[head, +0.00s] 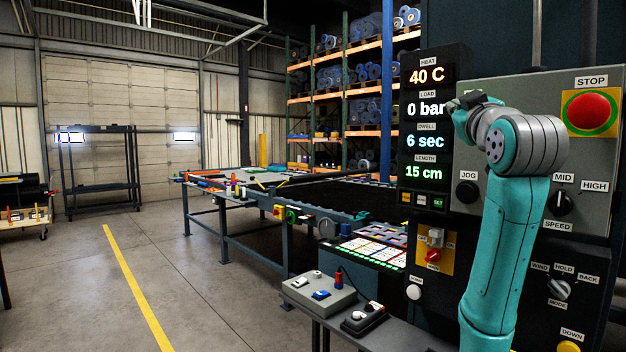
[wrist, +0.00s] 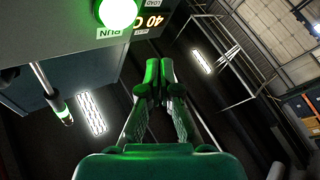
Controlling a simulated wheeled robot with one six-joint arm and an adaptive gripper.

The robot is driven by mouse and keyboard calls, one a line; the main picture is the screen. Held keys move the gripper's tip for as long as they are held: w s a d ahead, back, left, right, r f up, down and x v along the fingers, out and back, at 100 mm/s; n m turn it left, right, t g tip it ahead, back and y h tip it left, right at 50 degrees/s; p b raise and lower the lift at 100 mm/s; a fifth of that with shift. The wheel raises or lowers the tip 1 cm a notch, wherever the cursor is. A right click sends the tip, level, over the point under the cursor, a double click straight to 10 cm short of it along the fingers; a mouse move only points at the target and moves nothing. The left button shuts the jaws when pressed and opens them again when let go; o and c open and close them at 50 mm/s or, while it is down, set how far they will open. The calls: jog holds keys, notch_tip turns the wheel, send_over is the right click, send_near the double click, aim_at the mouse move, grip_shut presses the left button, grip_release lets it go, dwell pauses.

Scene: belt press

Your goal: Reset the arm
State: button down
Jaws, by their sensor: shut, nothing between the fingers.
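My arm (head: 507,235) stands upright at the right of the head view, bent at its top, in front of the control panel (head: 466,142). In that view the hand end points left, close to the display (head: 425,125), and its fingers are hard to make out. In the wrist view my gripper (wrist: 158,68) is shut, with its fingertips together and nothing between them. It points up toward the dark ceiling, below a lit green lamp (wrist: 118,12) labelled RUN. Whether any part of the arm touches the panel cannot be told.
A red STOP button (head: 590,110), a JOG knob (head: 467,191) and a speed knob (head: 561,203) surround the arm. A grey switch box (head: 318,293) stands on a low shelf. A long worktable (head: 236,205) runs behind. The floor (head: 80,290) at left is clear.

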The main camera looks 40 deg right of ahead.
jog(key=w+a+f+y, duration=0.15)
jog(key=w+f, duration=0.25)
jog(key=f, duration=0.5)
jog(key=w+a+f+y, duration=0.15)
jog(key=w+f, duration=0.25)
jog(key=f, duration=0.6)
jog(key=w+a+f+y, duration=0.1)
jog(key=w+a+f, duration=0.15)
jog(key=f, duration=0.65)
jog(key=a+f+y, duration=0.1)
jog(key=a+f, duration=0.4)
jog(key=f, duration=0.3)
jog(key=s+a+f+y, duration=0.1)
jog(key=a+f, duration=0.3)
jog(key=f, duration=0.5)
jog(key=a+f+y, duration=0.1)
jog(key=a+f, duration=0.4)
jog(key=f, duration=0.3)
jog(key=s+a+f+n+y, duration=0.2)
jog(key=s+a+f+y, duration=0.2)
jog(key=s+a+f, duration=1.25)
jog(key=s+a+y, duration=0.1)
jog(key=s+a, duration=0.2)
jog(key=s, duration=0.8)
jog(key=s+a+n+g+y, duration=0.1)
jog(key=s+a+y, duration=0.1)
jog(key=s, duration=0.9)
jog(key=shift+s+a, duration=0.4)
jog(key=shift+a, duration=0.5)
